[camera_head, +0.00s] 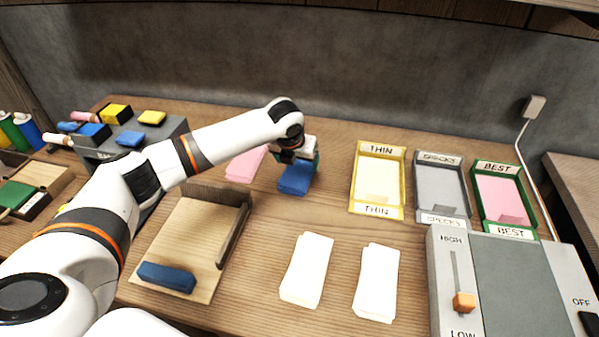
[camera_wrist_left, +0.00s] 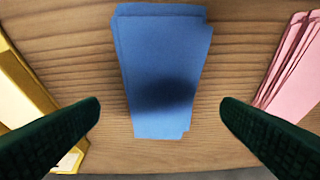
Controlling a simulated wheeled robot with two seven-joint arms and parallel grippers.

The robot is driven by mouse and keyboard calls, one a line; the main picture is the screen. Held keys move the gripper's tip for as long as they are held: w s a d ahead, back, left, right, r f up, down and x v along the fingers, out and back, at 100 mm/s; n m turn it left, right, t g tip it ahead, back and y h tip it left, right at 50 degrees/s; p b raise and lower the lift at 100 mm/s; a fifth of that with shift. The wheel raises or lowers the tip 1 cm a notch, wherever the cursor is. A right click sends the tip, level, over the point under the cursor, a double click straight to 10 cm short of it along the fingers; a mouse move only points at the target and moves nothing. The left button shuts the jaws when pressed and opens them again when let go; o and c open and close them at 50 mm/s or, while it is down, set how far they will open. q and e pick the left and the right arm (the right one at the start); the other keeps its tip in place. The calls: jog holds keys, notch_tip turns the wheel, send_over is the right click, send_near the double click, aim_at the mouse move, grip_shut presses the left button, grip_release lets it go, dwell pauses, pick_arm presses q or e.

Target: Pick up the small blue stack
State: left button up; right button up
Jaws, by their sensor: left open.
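The small blue stack (camera_head: 295,179) lies on the wooden table near the back middle in the head view. In the left wrist view the blue stack (camera_wrist_left: 165,65) lies between and ahead of my two dark green fingers, with bare wood on both sides of it. My left gripper (camera_wrist_left: 160,115) is open and empty, above the stack, and its shadow falls on the blue sheets. In the head view my left gripper (camera_head: 302,160) partly covers the far end of the stack. My right gripper is not in view.
A pink stack (camera_head: 246,164) lies left of the blue one. Yellow THIN (camera_head: 378,212), grey SPECKS (camera_head: 441,157) and green BEST (camera_head: 497,168) trays stand to the right. Two white stacks (camera_head: 306,270) lie in front. A wooden tray (camera_head: 190,235) and a slider panel (camera_head: 510,280) flank them.

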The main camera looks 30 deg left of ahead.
aim_at(299, 169)
pick_arm(q)
jog(key=x, duration=0.4)
jog(key=shift+w+f, duration=0.1)
jog(key=shift+f, duration=0.25)
jog(key=shift+r, duration=0.1)
jog(key=c, duration=1.1)
